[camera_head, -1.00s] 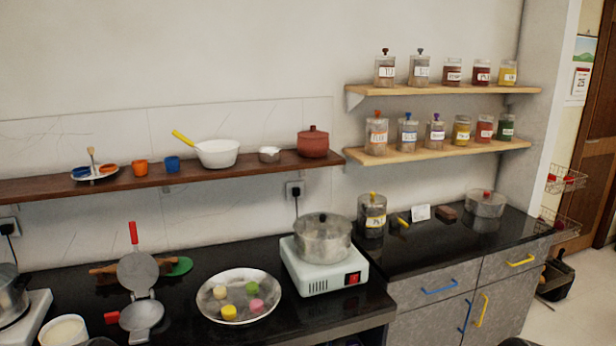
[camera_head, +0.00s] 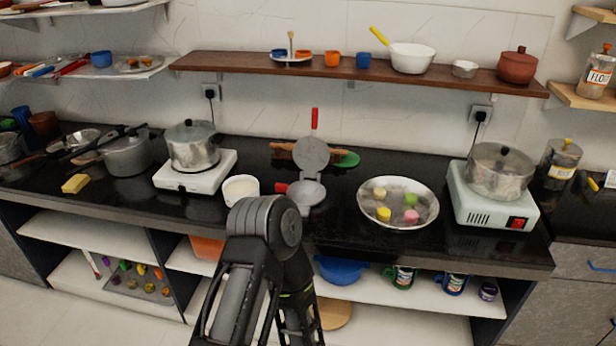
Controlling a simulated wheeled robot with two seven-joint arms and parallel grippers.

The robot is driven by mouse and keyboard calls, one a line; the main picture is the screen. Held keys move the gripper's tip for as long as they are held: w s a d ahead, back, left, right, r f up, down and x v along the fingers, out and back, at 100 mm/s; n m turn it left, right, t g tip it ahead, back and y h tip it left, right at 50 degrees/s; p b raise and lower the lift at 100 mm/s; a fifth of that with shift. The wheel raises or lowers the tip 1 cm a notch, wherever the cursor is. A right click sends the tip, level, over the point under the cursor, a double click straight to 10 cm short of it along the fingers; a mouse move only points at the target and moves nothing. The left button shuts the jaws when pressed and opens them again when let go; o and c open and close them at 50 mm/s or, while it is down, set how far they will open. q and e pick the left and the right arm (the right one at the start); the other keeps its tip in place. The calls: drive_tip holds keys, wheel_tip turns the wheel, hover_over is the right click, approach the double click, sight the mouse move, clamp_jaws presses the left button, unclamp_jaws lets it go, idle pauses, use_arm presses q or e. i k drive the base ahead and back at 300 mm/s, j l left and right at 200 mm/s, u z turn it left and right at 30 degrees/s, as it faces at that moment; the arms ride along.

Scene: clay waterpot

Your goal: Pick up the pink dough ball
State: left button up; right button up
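The pink dough ball (camera_head: 411,216) lies in a round, shallow metal plate (camera_head: 431,221) on the black counter, right of centre. It sits at the front right of the group, close to a green ball (camera_head: 410,199). A yellow ball (camera_head: 383,214) and a cream ball (camera_head: 379,194) lie to its left in the same plate. Part of one of my arms rises from the bottom centre, left of the plate and apart from it. I cannot make out either gripper's fingers.
A hot plate with a lidded pot (camera_head: 500,171) stands right of the plate. A tortilla press (camera_head: 311,172) with red handles and a white bowl (camera_head: 241,188) are to its left. A wooden wall shelf (camera_head: 350,75) runs above. Dark counter shows bare in front of the plate.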

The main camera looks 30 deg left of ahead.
sight(411, 217)
drive_tip(key=u, duration=1.45)
drive_tip(key=z, duration=1.1)
drive_tip(key=i+u, duration=0.3)
drive_tip(key=i+l+u, duration=0.15)
drive_tip(key=i+u, duration=0.15)
